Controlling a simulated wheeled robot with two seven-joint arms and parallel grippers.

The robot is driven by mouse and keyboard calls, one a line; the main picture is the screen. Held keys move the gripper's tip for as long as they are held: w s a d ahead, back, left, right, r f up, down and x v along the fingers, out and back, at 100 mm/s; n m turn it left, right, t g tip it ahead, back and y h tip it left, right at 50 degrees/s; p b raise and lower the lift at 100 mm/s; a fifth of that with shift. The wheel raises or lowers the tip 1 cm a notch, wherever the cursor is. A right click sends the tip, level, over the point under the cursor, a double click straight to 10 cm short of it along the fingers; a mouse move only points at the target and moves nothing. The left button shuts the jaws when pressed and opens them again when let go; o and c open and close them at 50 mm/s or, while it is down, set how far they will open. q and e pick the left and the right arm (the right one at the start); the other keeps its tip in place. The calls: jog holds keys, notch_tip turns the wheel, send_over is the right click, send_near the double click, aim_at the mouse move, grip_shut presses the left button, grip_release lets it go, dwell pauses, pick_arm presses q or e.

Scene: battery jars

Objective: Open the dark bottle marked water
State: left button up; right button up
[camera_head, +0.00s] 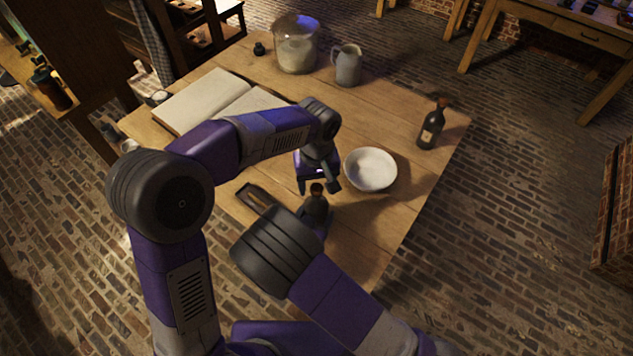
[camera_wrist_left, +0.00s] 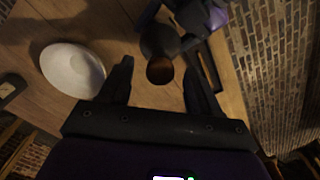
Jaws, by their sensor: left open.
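A dark bottle (camera_head: 316,207) with a brown cork (camera_head: 317,188) stands on the wooden table, partly behind my right arm. No marking is readable on it. My left gripper (camera_head: 319,188) is open above it, pointing down. In the left wrist view the cork (camera_wrist_left: 160,70) shows between the spread fingers, apart from both. A purple and dark part of my right arm (camera_wrist_left: 205,15) is close beside the bottle; whether its fingers grip it is hidden. A second dark bottle (camera_head: 431,125) with a pale label stands at the table's right; its label is unreadable.
A white bowl (camera_head: 370,169) stands just right of my left gripper. A small dark tray (camera_head: 256,196) lies left of the bottle. An open book (camera_head: 203,99), a glass jar (camera_head: 296,50) and a grey jug (camera_head: 347,66) occupy the far side. The table between jug and bowl is clear.

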aim_at(317, 187)
pick_arm(q)
jog(key=shift+c, duration=0.4)
grip_shut()
jog(key=shift+r, duration=0.15)
dwell(0.5)
jog(key=shift+r, duration=1)
jog(key=shift+r, duration=2)
pick_arm(e)
jog(key=o, duration=1.5)
